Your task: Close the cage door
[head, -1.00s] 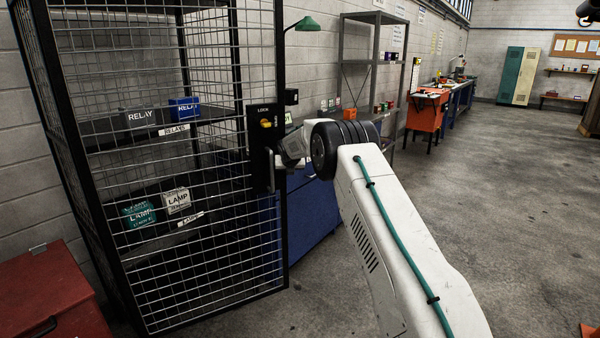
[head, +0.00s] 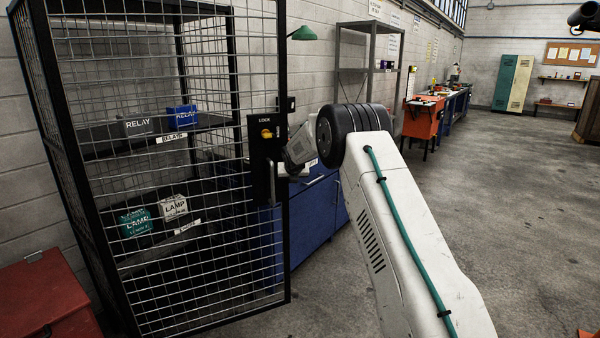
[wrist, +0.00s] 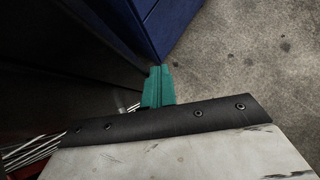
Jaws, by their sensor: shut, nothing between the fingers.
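The cage door (head: 220,262) is a black-framed wire mesh panel. It stands ajar in the head view, its free edge at the right. A black lock plate (head: 265,165) with a yellow knob (head: 266,133) and a handle (head: 272,184) sits on that edge. My wrist is just right of the lock plate in the head view, and my fingertips are hidden there. In the wrist view my gripper (wrist: 157,82) shows teal fingers shut together with nothing between them. Mesh wires (wrist: 30,150) show at its lower left; I cannot tell whether it touches the door.
Cage shelves (head: 160,141) hold relay boxes (head: 183,117) and lamp boxes (head: 174,207). A blue cabinet (head: 318,215) stands behind the door edge, and close ahead in the wrist view (wrist: 175,18). A red chest (head: 45,300) is at lower left. Floor (head: 510,200) at right is clear.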

